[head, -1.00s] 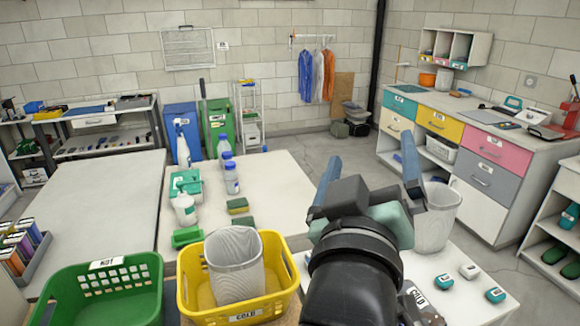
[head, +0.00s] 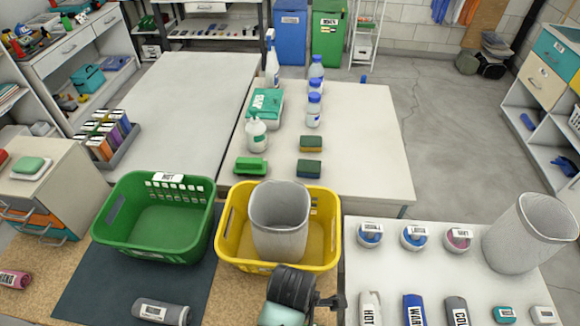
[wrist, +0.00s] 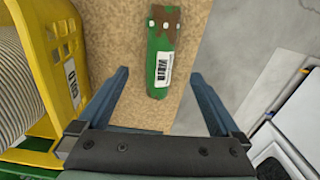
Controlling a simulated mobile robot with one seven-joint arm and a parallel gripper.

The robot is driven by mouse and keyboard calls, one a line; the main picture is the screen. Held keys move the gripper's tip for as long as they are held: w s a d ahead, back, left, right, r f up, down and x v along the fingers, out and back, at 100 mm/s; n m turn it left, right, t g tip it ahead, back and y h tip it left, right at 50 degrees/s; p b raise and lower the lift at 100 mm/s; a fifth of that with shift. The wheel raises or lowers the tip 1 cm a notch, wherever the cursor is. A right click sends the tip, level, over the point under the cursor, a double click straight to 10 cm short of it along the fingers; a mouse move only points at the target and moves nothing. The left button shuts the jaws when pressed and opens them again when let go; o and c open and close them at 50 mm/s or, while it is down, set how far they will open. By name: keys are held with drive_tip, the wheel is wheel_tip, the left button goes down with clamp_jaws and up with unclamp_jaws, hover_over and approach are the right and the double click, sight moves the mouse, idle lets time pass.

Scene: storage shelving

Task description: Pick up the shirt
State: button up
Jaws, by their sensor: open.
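A rolled green cloth with brown patches and a white barcode tag (wrist: 163,50), which may be the shirt, lies on a tan board in the wrist view. My gripper (wrist: 160,74) is open and empty, its two blue-grey fingers apart to the left and right of the roll's lower end. I cannot tell the height gap. In the head view my wrist (head: 290,287) is at the bottom edge by the yellow basket; the green roll does not show there. A grey labelled roll (head: 160,312) lies on a dark mat. Blue and orange garments (head: 452,10) hang at the far wall.
A yellow basket (head: 230,245) holding a grey bin (head: 280,222) stands close left of my gripper in the wrist view. A green basket (head: 125,235) is farther left. The white table (head: 395,275) at right bears several labelled containers and a mesh bin (head: 530,235).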

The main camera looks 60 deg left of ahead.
wheel_tip(320, 180, down, 3)
drive_tip(key=shift+w+r, duration=0.1)
drive_tip(key=shift+r, duration=0.1)
drive_tip(key=shift+a+f+p, duration=0.1)
drive_tip(key=shift+f+p, duration=0.2)
drive_tip(key=shift+f, duration=2.2)
drive_tip(key=c, duration=1.5)
